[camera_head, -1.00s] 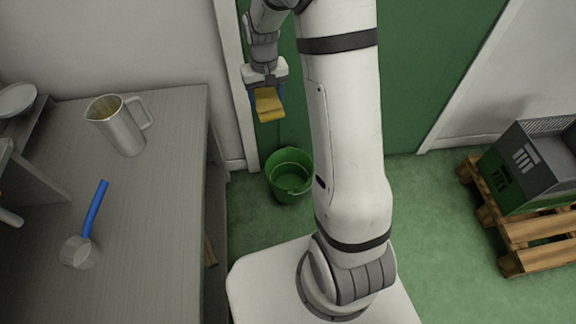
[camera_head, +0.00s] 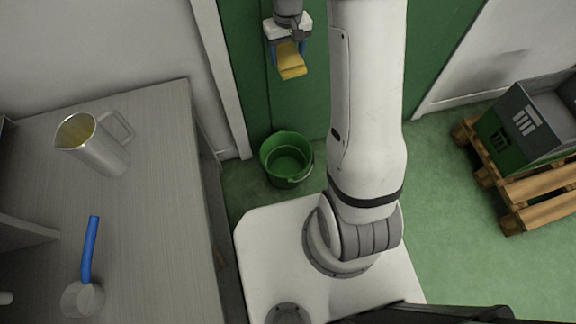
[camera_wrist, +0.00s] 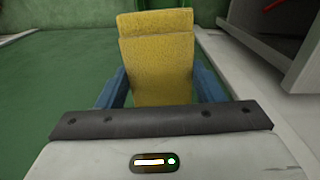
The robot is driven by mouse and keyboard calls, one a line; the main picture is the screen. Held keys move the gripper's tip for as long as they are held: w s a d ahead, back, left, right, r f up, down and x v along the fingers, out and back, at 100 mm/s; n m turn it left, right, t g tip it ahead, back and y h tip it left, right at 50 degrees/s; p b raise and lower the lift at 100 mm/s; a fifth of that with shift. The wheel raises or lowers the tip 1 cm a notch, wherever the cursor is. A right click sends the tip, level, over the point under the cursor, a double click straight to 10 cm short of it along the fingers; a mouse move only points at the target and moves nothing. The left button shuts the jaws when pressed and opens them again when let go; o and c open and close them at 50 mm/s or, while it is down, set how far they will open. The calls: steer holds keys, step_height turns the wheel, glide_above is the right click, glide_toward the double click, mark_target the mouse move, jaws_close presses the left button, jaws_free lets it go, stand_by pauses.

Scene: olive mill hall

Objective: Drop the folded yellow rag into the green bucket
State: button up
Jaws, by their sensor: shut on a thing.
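The folded yellow rag (camera_head: 291,62) is held between the blue fingers of my gripper (camera_head: 288,50), which is shut on it. In the wrist view the rag (camera_wrist: 157,60) fills the space between the two blue fingers (camera_wrist: 158,88). The green bucket (camera_head: 287,159) stands upright on the green floor in front of the green door, its inside looking empty. In the head view the rag shows above the bucket in the picture, apart from it and held in the air.
A grey table (camera_head: 150,220) at left carries a metal jug (camera_head: 97,150) and a clear ladle with a blue handle (camera_head: 90,250). A crate (camera_head: 525,125) sits on a wooden pallet (camera_head: 545,205) at right. Green floor (camera_head: 450,220) between is clear.

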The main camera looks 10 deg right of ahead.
steer(key=s+f+n+b, duration=0.1)
steer(key=f+n+b, duration=0.9)
steer(key=f, duration=1.4)
steer(key=s+f+n+b, duration=0.2)
steer(key=f+n+b, duration=0.8)
steer(key=f, duration=1.5)
steer(key=n, duration=0.4)
steer(key=shift+n, duration=0.3)
steer(key=shift+d, duration=0.1)
steer(key=o, duration=1)
steer(key=shift+r+p, duration=1.45)
steer(key=shift+r, duration=2.45)
